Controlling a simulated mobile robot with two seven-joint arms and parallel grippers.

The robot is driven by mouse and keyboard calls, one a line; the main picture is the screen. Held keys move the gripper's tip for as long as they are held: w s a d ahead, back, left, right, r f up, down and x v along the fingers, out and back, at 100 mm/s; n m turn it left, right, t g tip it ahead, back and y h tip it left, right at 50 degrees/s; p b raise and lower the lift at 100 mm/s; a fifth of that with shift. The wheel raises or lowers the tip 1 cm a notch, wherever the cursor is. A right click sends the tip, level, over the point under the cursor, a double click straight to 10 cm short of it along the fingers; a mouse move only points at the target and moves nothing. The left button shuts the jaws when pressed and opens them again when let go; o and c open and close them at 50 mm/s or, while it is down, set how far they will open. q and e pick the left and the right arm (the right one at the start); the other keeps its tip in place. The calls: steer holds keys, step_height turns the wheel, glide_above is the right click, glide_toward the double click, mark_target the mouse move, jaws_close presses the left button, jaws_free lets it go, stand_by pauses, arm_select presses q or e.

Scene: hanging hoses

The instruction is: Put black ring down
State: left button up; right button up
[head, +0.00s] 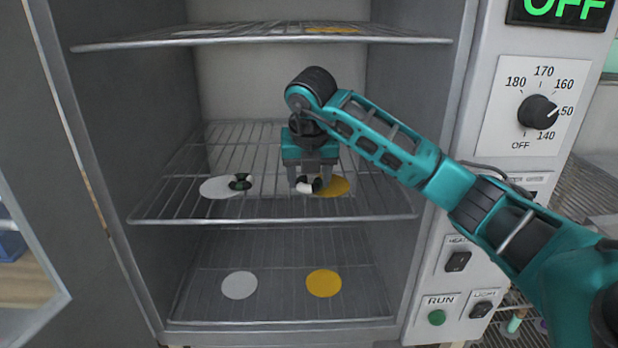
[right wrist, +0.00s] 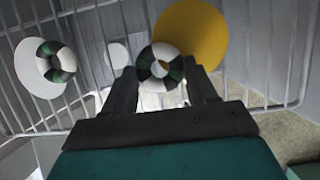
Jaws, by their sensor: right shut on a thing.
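My right gripper (head: 309,179) reaches into the open oven cabinet over the middle rack. It is shut on a ring (right wrist: 161,69) with black, dark green and white segments. In the head view the held ring (head: 306,187) shows white and black, in front of the yellow disc (head: 336,187). In the right wrist view it overlaps the lower left edge of that yellow disc (right wrist: 200,27). I cannot tell whether it touches the rack. A similar ring (head: 240,182) lies on the white disc (head: 213,188) at the left of this rack. My left gripper is not in view.
The middle rack (head: 270,219) has a front bar. A top rack (head: 260,41) is above. The bottom level holds an empty white disc (head: 239,285) and an empty yellow disc (head: 324,283). The control panel (head: 530,110) is at the right, and an open door (head: 30,250) at the left.

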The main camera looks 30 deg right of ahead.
steer(key=shift+f, duration=0.4)
steer(key=o, duration=1.1)
steer(key=shift+f, duration=0.1)
steer(key=shift+c, duration=0.2)
